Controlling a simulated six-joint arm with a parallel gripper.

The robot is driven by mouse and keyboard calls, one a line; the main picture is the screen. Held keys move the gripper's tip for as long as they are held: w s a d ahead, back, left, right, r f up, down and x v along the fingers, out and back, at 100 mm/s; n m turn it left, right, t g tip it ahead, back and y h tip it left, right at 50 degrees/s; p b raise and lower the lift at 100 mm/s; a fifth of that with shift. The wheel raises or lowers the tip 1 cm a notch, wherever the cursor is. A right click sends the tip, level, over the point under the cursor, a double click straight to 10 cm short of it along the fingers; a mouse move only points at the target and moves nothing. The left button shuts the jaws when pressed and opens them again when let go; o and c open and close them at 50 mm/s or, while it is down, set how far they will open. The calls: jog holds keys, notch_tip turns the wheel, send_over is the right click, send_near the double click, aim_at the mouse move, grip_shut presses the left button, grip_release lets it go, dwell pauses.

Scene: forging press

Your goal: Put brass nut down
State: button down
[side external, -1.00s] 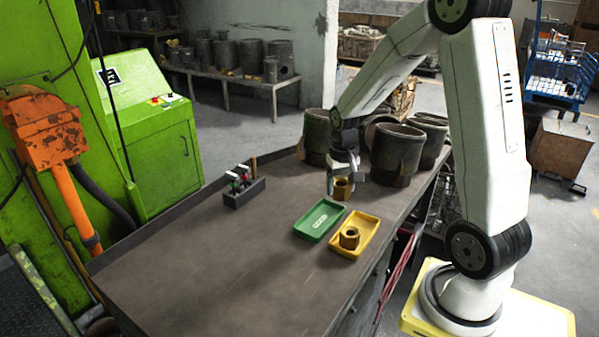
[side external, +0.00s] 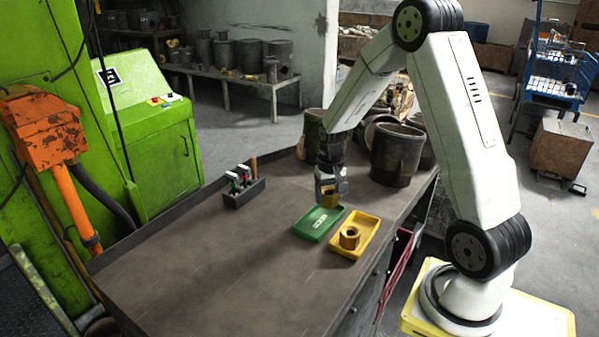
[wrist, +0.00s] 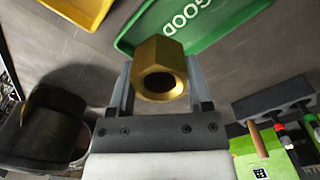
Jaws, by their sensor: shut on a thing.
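My gripper (side external: 331,190) is shut on a brass nut (side external: 329,201), holding it above the far end of the green tray (side external: 307,231). In the wrist view the brass nut (wrist: 159,70) sits between the two fingers of my gripper (wrist: 158,82). The green tray (wrist: 222,38), marked GOOD, lies beyond the nut there. A second brass nut (side external: 350,237) sits in the yellow tray (side external: 368,244), right of the green one; the yellow tray (wrist: 92,8) also shows at the top of the wrist view.
Large dark metal cylinders (side external: 397,155) stand at the table's far right end, close to my gripper. A dark rack (side external: 244,192) with small tools stands left of the trays. The front left of the table (side external: 200,275) is clear.

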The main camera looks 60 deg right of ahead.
aim_at(328, 203)
jog(key=shift+f, duration=1.55)
jog(key=shift+f, duration=0.2)
grip_release()
jog(key=shift+r, duration=0.1)
notch_tip(328, 203, up, 12)
dwell(0.3)
